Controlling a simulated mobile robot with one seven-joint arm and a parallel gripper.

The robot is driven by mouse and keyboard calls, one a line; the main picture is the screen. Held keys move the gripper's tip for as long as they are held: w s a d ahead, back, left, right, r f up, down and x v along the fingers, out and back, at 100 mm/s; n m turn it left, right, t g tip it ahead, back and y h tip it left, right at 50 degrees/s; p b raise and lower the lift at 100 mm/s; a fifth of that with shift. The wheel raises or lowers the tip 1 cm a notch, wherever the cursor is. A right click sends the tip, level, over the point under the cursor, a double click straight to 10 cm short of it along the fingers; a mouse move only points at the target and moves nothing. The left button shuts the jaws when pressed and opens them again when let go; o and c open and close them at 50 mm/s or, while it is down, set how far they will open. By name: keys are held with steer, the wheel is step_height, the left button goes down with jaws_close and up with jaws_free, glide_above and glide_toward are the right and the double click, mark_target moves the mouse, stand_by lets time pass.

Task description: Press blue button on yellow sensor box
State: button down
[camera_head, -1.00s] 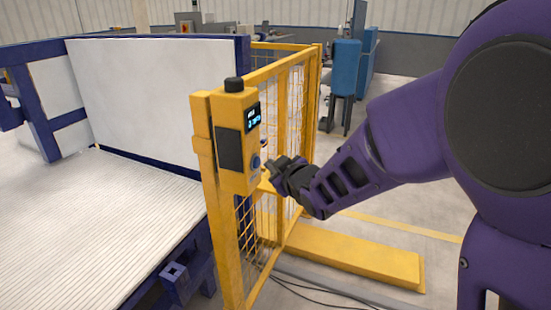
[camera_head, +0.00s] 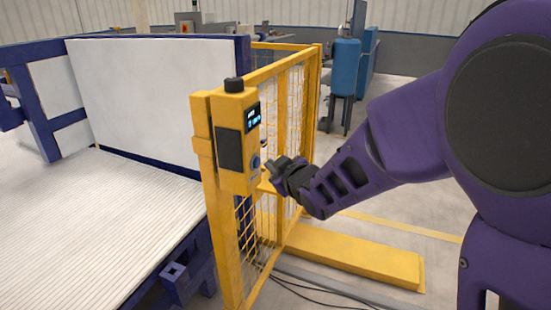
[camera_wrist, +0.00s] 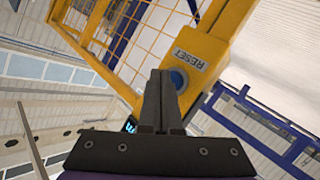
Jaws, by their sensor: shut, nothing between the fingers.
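The yellow sensor box (camera_head: 237,183) is fixed to a yellow fence post, with a black cap on top and a small lit display. The blue button (camera_head: 255,162) is low on its right-hand face. In the wrist view the blue button (camera_wrist: 178,79) shows beside the word RESET on the yellow box (camera_wrist: 200,55). My gripper (camera_head: 270,164) is shut and empty, its tips close to the button. In the wrist view the shut fingers (camera_wrist: 160,75) cover part of the button. I cannot tell whether they touch it.
The yellow mesh fence (camera_head: 285,110) runs back behind the box. A yellow floor beam (camera_head: 350,256) lies below my arm, with black cables near it. A blue-framed table with a ribbed white top (camera_head: 90,230) stands at left. Open floor lies at right.

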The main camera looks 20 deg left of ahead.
steer(key=shift+a, duration=0.15)
steer(key=shift+a+b, duration=0.25)
steer(key=shift+b, duration=0.2)
steer(key=shift+a+b, duration=0.35)
steer(key=shift+a, duration=0.1)
stand_by(0.5)
stand_by(0.4)
steer(key=shift+d, duration=0.85)
steer(key=shift+s+d+p, duration=0.2)
steer(key=shift+d+p, duration=0.15)
steer(key=shift+d, duration=2.15)
